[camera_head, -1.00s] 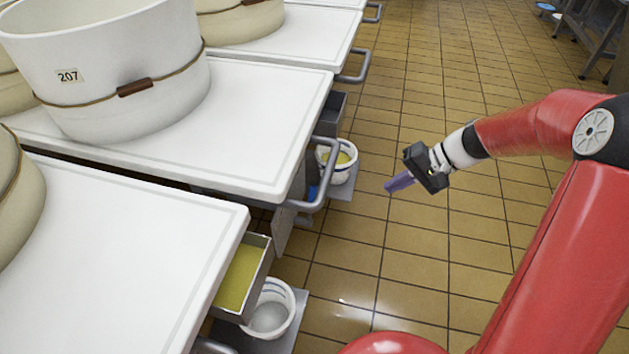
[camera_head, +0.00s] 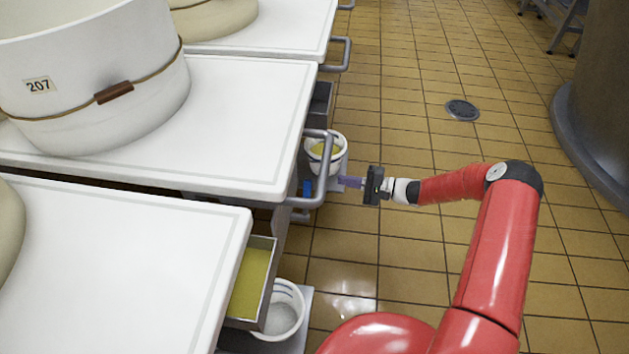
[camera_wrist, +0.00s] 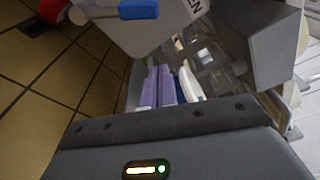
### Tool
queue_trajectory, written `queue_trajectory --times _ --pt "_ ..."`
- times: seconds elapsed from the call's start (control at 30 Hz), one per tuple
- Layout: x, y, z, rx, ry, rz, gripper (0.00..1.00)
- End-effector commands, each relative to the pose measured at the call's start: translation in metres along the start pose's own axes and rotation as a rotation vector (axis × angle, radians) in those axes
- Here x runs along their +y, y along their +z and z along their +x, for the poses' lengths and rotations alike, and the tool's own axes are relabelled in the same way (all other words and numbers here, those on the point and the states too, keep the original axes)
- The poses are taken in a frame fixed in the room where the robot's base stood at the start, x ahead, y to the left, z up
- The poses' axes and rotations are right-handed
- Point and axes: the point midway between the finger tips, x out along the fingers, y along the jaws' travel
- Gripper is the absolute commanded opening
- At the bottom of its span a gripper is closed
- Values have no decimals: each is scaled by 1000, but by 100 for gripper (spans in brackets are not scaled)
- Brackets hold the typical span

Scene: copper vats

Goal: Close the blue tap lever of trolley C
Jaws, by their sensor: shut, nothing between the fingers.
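The blue tap lever (camera_head: 307,187) shows as a small blue piece below the edge of the middle trolley (camera_head: 240,130), partly hidden by its grey handle. In the wrist view the blue lever (camera_wrist: 138,10) lies near the top edge, on a pale stem. No letter C is readable on the trolley. My gripper (camera_head: 342,181) is shut and empty, its purple fingers pointing left toward the lever, with a gap between. In the wrist view the fingers (camera_wrist: 160,72) lie together, below the lever in the picture.
The trolley's grey handle (camera_head: 322,170) juts out near my fingers. A white bucket (camera_head: 338,158) with yellow content stands just behind. A nearer trolley has an open yellow-filled drawer (camera_head: 250,283) and another bucket (camera_head: 283,310). Tiled floor on the right is free around a drain (camera_head: 462,110).

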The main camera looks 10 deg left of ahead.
Motion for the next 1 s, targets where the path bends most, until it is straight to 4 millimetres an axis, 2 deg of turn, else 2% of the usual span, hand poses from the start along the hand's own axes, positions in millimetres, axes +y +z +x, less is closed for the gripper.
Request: queue_trajectory --times 0.17,0.27,0.7,1.0 --pt "0 1 3 -2 2 0 0" --pt "0 1 13 -4 2 0 0" --pt "1 2 102 -5 4 0 0" --pt "0 35 89 -2 3 2 0"
